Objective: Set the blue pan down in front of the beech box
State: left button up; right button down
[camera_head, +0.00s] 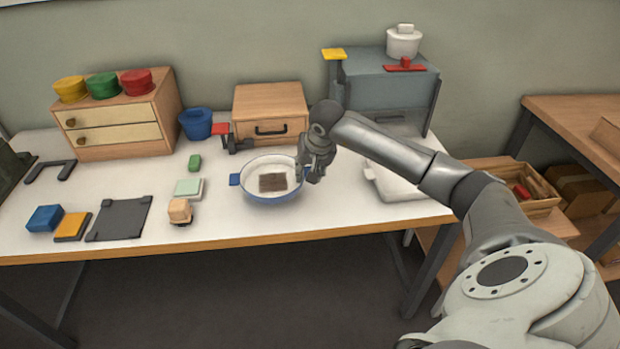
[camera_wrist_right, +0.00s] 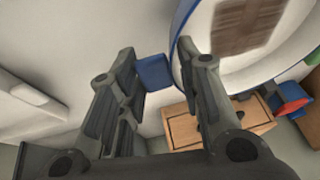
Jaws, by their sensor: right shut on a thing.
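The blue pan (camera_head: 268,197) has a white inside with a brown square patch in it. It is level, in front of the beech box (camera_head: 268,100), which has a black handle on its front. My right gripper (camera_head: 304,176) is at the pan's right side, shut on its blue handle. In the right wrist view the blue handle (camera_wrist_right: 153,72) lies between the fingers, beside the pan's rim (camera_wrist_right: 177,62). I cannot tell whether the pan touches the table or is just above it. My left gripper is not in view.
The white table (camera_head: 330,215) is clear in front of the pan. A white dish (camera_head: 400,185) lies to the right. A tan block (camera_head: 179,211), a pale green block (camera_head: 188,188) and a green block (camera_head: 195,162) lie left. A blue pot (camera_head: 196,125) stands behind.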

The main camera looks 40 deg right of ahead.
jog(key=shift+w+d+f, duration=0.2)
jog(key=shift+d+f, duration=0.05)
jog(key=shift+f, duration=0.05)
jog(key=f, duration=0.1)
jog(key=f+p, duration=0.1)
jog(key=f, duration=0.1)
jog(key=shift+w+d+f, duration=0.1)
jog(key=shift+d+f, duration=0.1)
jog(key=shift+f, duration=0.1)
jog(key=c, duration=1)
grip_release()
jog(key=v, duration=1.2)
jog(key=shift+b, duration=0.45)
